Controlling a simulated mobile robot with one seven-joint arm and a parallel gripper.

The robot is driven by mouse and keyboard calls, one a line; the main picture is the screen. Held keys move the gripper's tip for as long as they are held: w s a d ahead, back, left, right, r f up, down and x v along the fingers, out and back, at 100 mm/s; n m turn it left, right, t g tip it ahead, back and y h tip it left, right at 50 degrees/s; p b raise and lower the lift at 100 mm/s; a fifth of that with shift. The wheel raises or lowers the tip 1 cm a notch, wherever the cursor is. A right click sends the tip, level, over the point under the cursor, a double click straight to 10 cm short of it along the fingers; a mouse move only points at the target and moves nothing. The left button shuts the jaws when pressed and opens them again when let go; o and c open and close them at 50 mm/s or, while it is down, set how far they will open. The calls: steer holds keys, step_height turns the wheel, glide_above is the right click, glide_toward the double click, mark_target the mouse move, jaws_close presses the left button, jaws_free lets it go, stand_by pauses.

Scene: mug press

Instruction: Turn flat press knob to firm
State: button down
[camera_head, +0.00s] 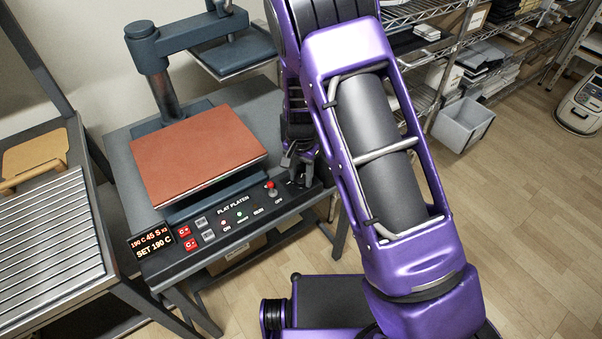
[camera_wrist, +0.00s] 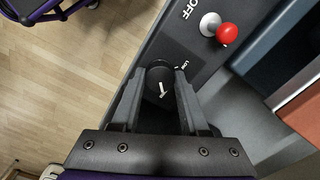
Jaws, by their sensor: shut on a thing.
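The flat press has a red-brown platen (camera_head: 195,150) with a dark control panel (camera_head: 215,238) in front, labelled FLAT PLATEN. The black pressure knob (camera_wrist: 161,94) shows in the wrist view with a white pointer line and a partly visible "LOW" mark beside it. My gripper (camera_wrist: 159,80) is shut on the knob, one finger on each side. The pointer aims down and slightly right in that view. Other marks around the knob are hidden by the fingers. In the head view my gripper (camera_head: 298,163) is at the panel's right end and the knob is hard to make out.
A red-tipped lever (camera_wrist: 227,35) stands close to the knob, by the "OFF" label. A slatted table (camera_head: 50,235) is at left, wire shelves (camera_head: 425,75) and a grey bin (camera_head: 463,123) at right. Open floor lies beyond.

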mark_target(301, 178)
steer(key=shift+m, duration=0.4)
steer(key=shift+c, duration=2.1)
jaws_free()
step_height(301, 178, up, 18)
steer(key=p, duration=0.2)
steer(key=shift+f+p, duration=0.25)
steer(key=shift+p, duration=0.1)
